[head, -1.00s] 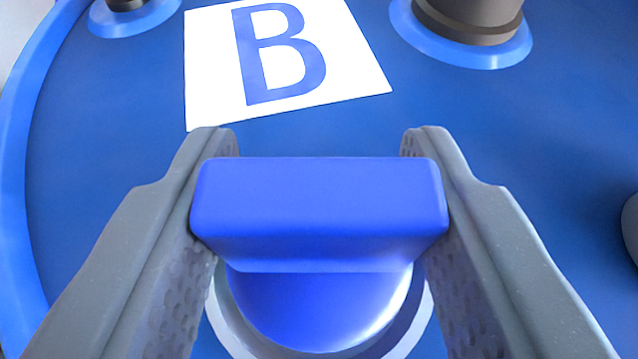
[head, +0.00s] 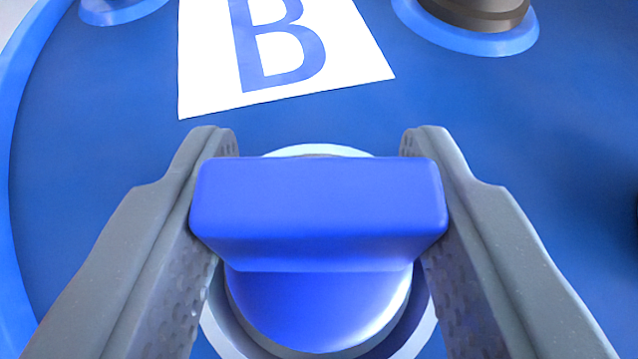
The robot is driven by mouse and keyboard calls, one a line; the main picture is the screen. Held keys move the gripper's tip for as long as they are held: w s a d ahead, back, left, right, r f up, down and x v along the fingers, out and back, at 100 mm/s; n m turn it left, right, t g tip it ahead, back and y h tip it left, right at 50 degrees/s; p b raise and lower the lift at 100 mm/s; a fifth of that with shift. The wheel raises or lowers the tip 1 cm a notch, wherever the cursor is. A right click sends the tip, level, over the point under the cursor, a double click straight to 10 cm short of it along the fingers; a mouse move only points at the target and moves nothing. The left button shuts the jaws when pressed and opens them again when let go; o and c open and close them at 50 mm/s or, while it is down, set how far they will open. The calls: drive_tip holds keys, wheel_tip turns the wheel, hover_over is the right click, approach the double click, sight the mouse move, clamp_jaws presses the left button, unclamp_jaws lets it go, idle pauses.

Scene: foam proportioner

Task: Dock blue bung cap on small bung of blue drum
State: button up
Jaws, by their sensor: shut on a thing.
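My gripper (head: 318,150) is shut on the blue bung cap (head: 318,205). Its two grey fingers press on the sides of the cap's raised block handle, and the round cap body shows below it. The blue drum (head: 100,190) fills the view with its top. Under the cap is a pale ring (head: 320,150) around a darker band on the drum top; its rim shows behind and beside the cap. The cap hides the ring's middle, and I cannot tell whether the cap touches it. A dark brown bung (head: 480,10) in a blue ring stands at the upper right.
A white label with a blue letter B (head: 215,75) lies on the drum top ahead. Another blue ring fitting (head: 122,8) is at the upper left. The drum's raised rim (head: 25,70) curves along the left edge. A dark shadow lies at the right.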

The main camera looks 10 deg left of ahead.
drive_tip(key=o, duration=0.7)
drive_tip(key=shift+s, duration=0.15)
drive_tip(key=shift+v, duration=5.4)
